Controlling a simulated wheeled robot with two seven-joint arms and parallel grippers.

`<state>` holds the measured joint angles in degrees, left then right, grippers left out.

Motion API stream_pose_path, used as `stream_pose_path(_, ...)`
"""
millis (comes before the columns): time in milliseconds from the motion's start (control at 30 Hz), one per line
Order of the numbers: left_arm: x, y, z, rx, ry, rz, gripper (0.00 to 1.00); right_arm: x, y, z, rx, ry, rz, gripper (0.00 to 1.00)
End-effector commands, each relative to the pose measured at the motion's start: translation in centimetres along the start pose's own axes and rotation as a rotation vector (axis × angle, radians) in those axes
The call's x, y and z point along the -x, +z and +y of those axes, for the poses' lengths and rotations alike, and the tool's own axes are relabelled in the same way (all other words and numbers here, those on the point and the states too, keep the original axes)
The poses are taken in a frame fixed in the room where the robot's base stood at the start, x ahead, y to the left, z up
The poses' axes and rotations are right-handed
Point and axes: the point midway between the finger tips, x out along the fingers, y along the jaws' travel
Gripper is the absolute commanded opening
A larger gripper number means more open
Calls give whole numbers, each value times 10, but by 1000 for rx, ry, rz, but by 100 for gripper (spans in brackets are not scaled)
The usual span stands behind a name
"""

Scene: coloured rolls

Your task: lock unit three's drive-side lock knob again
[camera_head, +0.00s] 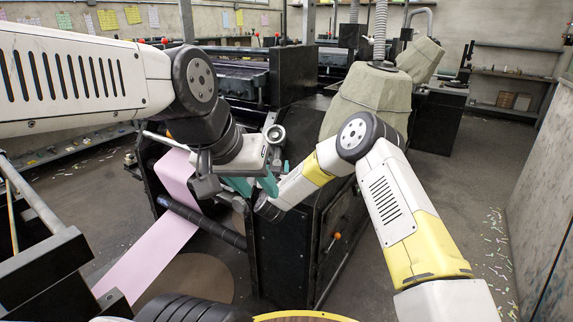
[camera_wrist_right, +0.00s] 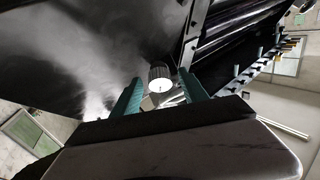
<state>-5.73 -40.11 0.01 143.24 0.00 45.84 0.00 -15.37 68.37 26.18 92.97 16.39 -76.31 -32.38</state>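In the right wrist view a pale round lock knob (camera_wrist_right: 160,84) with a ribbed grey side stands ahead, between the lines of my teal fingers. My right gripper (camera_wrist_right: 163,92) is open, with a gap on each side of the knob; I cannot tell how far the tips reach along it. In the head view a grey round knob (camera_head: 275,133) shows just above my right gripper (camera_head: 281,163), which is partly hidden behind my left gripper. My left gripper (camera_head: 254,186) points down, with its teal fingers apart and nothing seen between them, close to my right wrist.
A pink paper web (camera_head: 150,250) runs down past a dark roller (camera_head: 205,223) at the left. A black cabinet (camera_head: 335,235) with an orange-knobbed handle stands below the grippers. A draped cover (camera_head: 365,98) is behind. Open floor lies to the right.

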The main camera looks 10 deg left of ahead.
Motion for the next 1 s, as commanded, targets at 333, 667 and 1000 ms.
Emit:
stream_pose_path(333, 0, 0, 0, 0, 0, 0, 40, 9, 0, -1, 1, -2, -1, 51)
stream_pose_path(667, 0, 0, 0, 0, 0, 0, 40, 63, 0, -1, 1, -2, -2, 51)
stream_pose_path(1000, 0, 0, 0, 0, 0, 0, 40, 78, 0, 0, 1, 0, 0, 51)
